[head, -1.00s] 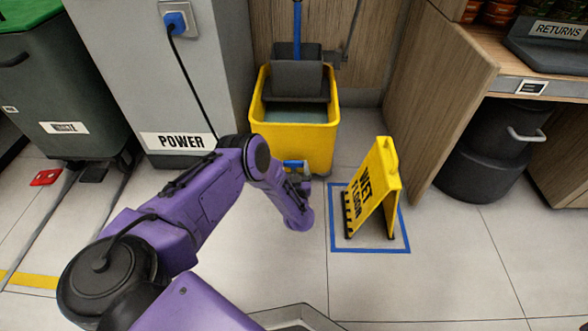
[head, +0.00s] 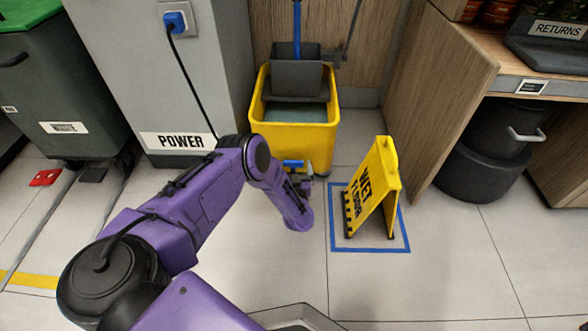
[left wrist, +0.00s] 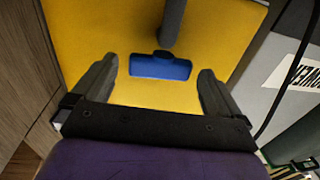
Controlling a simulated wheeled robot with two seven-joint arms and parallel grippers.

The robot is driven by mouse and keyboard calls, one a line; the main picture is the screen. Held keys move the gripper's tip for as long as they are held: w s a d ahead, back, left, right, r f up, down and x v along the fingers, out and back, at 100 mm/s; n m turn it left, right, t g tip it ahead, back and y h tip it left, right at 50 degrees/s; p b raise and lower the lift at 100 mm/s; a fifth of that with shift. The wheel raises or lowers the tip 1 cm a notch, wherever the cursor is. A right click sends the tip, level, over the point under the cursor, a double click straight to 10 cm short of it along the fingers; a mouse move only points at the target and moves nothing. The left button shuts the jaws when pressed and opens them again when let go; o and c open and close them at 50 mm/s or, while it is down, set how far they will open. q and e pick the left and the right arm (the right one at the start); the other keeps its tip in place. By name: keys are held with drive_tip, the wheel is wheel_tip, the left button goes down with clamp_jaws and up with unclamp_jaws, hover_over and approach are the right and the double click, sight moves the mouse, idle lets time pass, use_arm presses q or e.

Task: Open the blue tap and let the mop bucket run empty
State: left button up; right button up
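The yellow mop bucket (head: 290,136) stands against the wood panel, with grey-blue water (head: 292,112) showing inside. The blue tap (head: 293,163) is low on the bucket's front. In the left wrist view the tap's blue handle (left wrist: 160,67) lies crosswise at the end of a grey pipe (left wrist: 172,22). My left gripper (head: 305,174) is in front of the bucket at tap height. It also shows in the left wrist view (left wrist: 158,78), with its fingers spread wide on either side of the handle and clear gaps to both. My right gripper is in neither view.
A yellow wet-floor sign (head: 372,190) stands right of my gripper inside a blue floor outline (head: 370,249). The grey power cabinet (head: 200,70) is left of the bucket. A wooden panel (head: 440,90) is on the right. The front floor (head: 450,280) is clear.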

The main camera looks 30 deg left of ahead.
use_arm(q)
drive_tip(key=p+v, duration=0.4)
drive_tip(key=v, duration=0.6)
drive_tip(key=shift+s+d+p, duration=0.2)
drive_tip(key=shift+p, duration=0.15)
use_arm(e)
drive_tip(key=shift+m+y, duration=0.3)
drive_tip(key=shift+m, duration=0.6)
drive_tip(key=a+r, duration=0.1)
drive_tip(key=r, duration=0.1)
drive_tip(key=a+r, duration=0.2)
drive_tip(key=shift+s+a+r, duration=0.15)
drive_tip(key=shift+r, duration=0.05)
